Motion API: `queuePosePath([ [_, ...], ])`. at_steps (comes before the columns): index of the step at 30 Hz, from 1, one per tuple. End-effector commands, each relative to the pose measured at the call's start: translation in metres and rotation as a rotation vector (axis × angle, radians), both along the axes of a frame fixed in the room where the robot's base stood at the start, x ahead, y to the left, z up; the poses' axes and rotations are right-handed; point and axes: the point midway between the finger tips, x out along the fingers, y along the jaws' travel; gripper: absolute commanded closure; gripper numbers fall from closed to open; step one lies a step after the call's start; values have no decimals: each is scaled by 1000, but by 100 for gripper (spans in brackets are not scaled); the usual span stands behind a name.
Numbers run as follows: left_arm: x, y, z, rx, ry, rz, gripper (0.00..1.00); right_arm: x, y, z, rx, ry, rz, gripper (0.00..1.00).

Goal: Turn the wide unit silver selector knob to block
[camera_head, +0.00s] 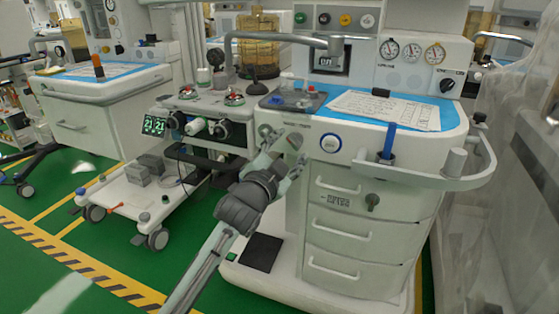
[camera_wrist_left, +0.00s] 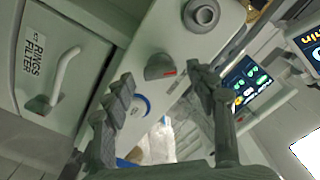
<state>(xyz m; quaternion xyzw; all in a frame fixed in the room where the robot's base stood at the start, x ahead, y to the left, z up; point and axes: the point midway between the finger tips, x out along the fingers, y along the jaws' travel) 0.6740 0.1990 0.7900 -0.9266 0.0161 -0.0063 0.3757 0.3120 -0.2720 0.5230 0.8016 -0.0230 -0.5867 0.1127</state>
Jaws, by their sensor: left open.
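The wide unit (camera_head: 376,200) stands right of centre in the head view, with its drawers facing me. The silver selector knob (camera_head: 295,140) is on its front panel, just left of a blue-ringed round button (camera_head: 331,143). In the left wrist view the knob (camera_wrist_left: 159,67) is a grey half-round grip with a red mark at its right end. My left gripper (camera_head: 284,158) is open in front of the knob. In the wrist view its fingers (camera_wrist_left: 163,82) lie either side of the knob, apparently without touching it. My right gripper is not in view.
A round port (camera_wrist_left: 201,14) sits beside the knob. A blue pen-like stick (camera_head: 389,140) stands in a holder on the right, near the curved side rail (camera_head: 478,172). A low trolley (camera_head: 135,197) stands to the left. Papers (camera_head: 385,108) lie on the worktop.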

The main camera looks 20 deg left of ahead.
Motion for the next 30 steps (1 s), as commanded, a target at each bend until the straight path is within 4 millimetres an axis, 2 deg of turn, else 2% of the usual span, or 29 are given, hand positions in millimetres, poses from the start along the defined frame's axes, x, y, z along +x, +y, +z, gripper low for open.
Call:
queuePosePath([
  [9,-69,2,-2,-2,4,-1,43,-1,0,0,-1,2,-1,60],
  [15,-97,3,-1,-1,3,0,43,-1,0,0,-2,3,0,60],
  [20,-105,4,0,-1,1,0,43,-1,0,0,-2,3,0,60],
  [30,-105,4,0,-1,1,0,43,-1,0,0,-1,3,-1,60],
])
